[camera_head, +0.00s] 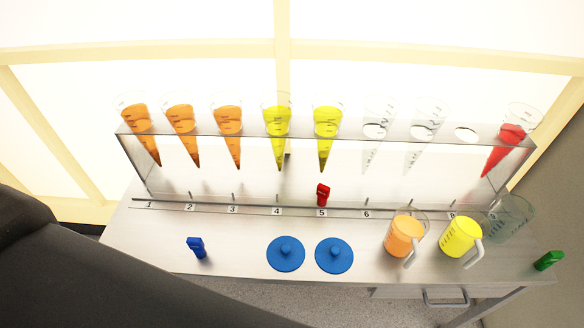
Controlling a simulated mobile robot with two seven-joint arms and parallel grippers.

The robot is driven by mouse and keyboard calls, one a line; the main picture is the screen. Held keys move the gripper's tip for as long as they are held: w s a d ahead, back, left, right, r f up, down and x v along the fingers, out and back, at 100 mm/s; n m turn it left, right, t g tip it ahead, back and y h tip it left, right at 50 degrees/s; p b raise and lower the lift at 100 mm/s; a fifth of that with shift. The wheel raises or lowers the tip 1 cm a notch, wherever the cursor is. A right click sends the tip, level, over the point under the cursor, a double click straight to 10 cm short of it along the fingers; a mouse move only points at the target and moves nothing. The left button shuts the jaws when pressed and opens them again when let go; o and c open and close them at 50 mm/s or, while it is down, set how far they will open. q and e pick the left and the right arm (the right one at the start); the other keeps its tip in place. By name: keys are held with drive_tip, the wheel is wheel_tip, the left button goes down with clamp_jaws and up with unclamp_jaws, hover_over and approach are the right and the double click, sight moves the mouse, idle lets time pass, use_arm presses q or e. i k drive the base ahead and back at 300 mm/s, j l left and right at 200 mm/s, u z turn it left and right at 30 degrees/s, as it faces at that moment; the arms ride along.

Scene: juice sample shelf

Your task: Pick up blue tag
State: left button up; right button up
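The blue tag (197,247) stands on the front left of the steel table (150,230), left of two round blue lids. It is small and looks clip-shaped. Nothing touches it in this view. A dark part of my own body covers the lower left, close in front of the blue tag. Neither of my grippers shows in the head view.
Two blue lids (286,254) (334,255) lie right of the tag. A rack (300,150) holds several cones behind. A red tag (323,194) is by number 5, a green tag (548,260) at far right. Orange (402,236) and yellow (460,236) jugs stand right.

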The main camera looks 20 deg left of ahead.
sight(196, 245)
drive_tip(key=u, duration=1.55)
